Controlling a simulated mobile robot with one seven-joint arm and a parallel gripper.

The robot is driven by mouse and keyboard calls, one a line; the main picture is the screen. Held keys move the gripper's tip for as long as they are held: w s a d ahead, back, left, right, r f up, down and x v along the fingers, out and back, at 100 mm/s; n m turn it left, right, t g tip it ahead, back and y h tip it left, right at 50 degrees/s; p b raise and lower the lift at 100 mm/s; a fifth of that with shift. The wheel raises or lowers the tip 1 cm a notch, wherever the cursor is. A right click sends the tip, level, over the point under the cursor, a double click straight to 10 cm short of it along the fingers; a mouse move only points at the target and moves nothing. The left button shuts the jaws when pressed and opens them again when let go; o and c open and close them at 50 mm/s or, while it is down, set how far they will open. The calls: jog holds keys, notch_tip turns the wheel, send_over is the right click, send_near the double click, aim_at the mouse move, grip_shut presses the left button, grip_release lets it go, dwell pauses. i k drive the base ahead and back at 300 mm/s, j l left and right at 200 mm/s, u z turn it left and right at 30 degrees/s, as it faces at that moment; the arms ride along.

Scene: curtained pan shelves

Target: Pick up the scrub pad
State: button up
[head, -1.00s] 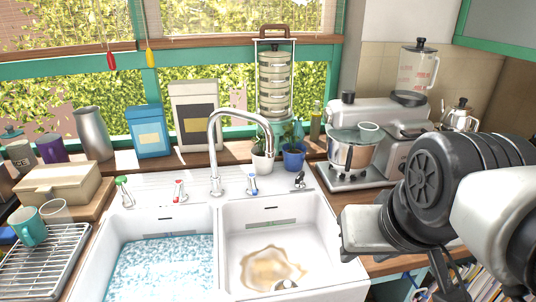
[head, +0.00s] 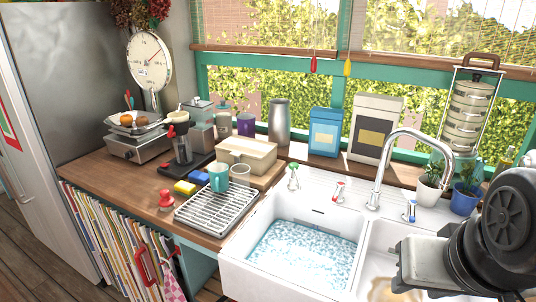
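I cannot tell for sure which one is the scrub pad. A teal mug (head: 218,179) stands just right of them. My arm shows at the lower right, over the right sink basin, far from the pads. Its gripper fingers are not visible.
The metal drying rack (head: 207,216) lies in front of the pads. A beige box (head: 246,153) is behind the mug. The white sink (head: 240,276) holds foamy water; its curved tap (head: 378,170) rises between my arm and the pads.

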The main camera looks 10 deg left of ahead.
aim_at(185, 189)
jog(key=l+u, duration=0.15)
jog(key=u, duration=1.15)
jog(key=k+j+z, duration=0.1)
jog(key=z, duration=0.3)
jog(key=k+j+z, duration=0.15)
jog(key=z, duration=0.2)
jog(key=i+j+z, duration=0.15)
jog(key=j, duration=0.5)
jog(key=i+j+z, duration=0.15)
jog(key=i+j, duration=0.15)
jog(key=j, duration=0.35)
jog(key=i+j+z, duration=0.2)
jog(key=j, duration=0.45)
jog(key=i+j+z, duration=0.15)
jog(key=j, duration=0.55)
jog(key=i+j+z, duration=0.15)
jog(key=j, duration=0.55)
jog(key=j+z, duration=0.15)
jog(key=j, duration=0.55)
